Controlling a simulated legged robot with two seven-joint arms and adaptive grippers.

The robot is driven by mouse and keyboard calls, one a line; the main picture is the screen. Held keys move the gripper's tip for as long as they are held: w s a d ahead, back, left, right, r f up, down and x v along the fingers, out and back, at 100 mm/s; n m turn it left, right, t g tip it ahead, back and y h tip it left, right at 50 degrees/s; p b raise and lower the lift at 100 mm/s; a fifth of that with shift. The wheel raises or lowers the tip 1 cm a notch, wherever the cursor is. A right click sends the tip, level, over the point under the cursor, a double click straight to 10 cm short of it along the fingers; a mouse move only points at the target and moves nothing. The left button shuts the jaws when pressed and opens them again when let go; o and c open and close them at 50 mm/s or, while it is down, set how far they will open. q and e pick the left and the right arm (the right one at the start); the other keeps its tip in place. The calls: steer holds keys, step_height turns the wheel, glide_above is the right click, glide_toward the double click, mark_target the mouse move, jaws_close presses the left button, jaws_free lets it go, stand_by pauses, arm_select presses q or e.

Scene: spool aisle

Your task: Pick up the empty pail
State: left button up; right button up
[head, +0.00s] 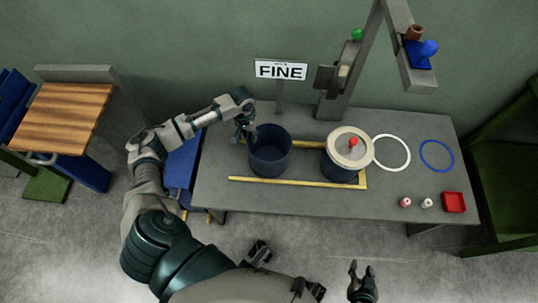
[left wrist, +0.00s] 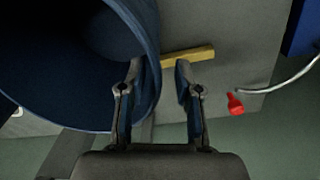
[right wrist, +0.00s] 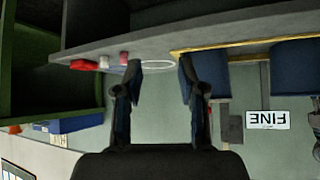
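The open dark blue pail (head: 270,158) stands on the grey table, left of a second blue pail (head: 340,170) topped by a pale round lid (head: 350,147) with a red knob. Its dark inside shows no contents. My left gripper (head: 246,136) is at the pail's upper left rim. In the left wrist view, its fingers (left wrist: 158,75) are apart, with the pail's wall (left wrist: 148,40) between them. One finger appears inside the rim, the other outside with a gap. My right gripper (head: 362,270) is open and empty, in front of the table.
A yellow strip (head: 290,182) marks the table front. A white ring (head: 391,152), a blue ring (head: 437,155), small cups (head: 405,202) and a red tray (head: 454,202) lie to the right. A FINE sign (head: 280,70) and grey post (head: 345,90) stand behind.

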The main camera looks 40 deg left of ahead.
mark_target(251, 141)
arm_select(q)
steer(key=f, duration=0.1)
steer(key=d+f+b, duration=0.1)
steer(key=f, duration=0.1)
steer(key=shift+f, duration=0.1)
steer(key=shift+d, duration=0.1)
steer(key=shift+a, duration=0.25)
steer(key=c, duration=0.6)
steer(key=shift+s+a+f, duration=0.1)
jaws_close()
arm_select(e)
steer(key=w+r+t, duration=0.1)
steer(key=w+a+r+t, duration=0.1)
steer(key=w, duration=0.1)
steer(key=shift+w+a+r+t+y, duration=0.1)
steer(key=shift+w+r+t+y, duration=0.05)
steer(key=shift+w+t+y, duration=0.2)
